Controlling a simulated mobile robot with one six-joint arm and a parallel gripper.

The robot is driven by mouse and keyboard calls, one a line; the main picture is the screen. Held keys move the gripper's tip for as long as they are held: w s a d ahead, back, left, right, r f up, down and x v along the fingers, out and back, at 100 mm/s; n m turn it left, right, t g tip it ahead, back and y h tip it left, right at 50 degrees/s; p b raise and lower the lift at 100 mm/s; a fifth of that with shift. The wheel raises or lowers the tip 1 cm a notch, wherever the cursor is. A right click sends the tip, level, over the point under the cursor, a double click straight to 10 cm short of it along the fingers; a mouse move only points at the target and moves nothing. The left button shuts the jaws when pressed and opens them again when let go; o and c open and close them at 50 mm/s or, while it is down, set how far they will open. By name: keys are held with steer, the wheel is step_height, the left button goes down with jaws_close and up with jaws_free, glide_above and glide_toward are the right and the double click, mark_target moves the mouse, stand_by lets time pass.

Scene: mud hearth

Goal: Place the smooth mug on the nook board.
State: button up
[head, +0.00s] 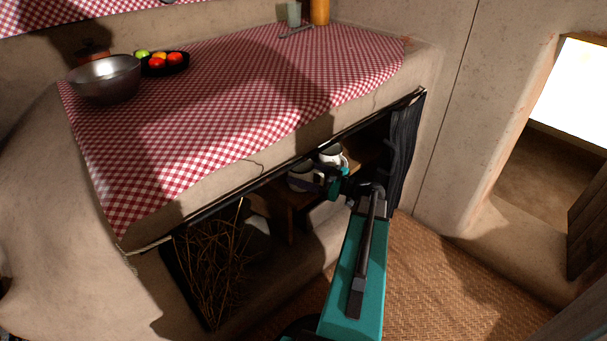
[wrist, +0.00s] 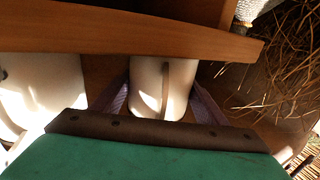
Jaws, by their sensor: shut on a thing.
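A pale, smooth-sided mug (wrist: 150,88) is between my gripper's fingers (wrist: 160,103) in the wrist view, its handle facing the camera. In the head view this mug (head: 301,180) is under the counter, at the tip of my gripper (head: 318,181). My gripper is shut on it. The wooden nook board (head: 283,203) is close by; its edge (wrist: 120,40) crosses the top of the wrist view and hides part of the mug. I cannot tell whether the mug touches the board. A second pale mug (head: 332,155) stands behind, to the right.
The counter with a checked cloth (head: 240,80) overhangs the nook. Dry straw (head: 212,262) fills the nook's left part, and a dark curtain (head: 402,150) hangs at its right end. A second white object (wrist: 40,95) is close on the left in the wrist view.

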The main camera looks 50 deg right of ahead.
mark_target(323, 179)
steer(key=shift+f, duration=0.1)
steer(key=o, duration=1.1)
steer(key=shift+s, duration=0.1)
steer(key=p+v, duration=0.4)
steer(key=v, duration=0.6)
steer(key=shift+s+d, duration=0.2)
steer(key=shift+s, duration=0.1)
steer(key=shift+s+d, duration=0.15)
steer(key=shift+s, duration=0.4)
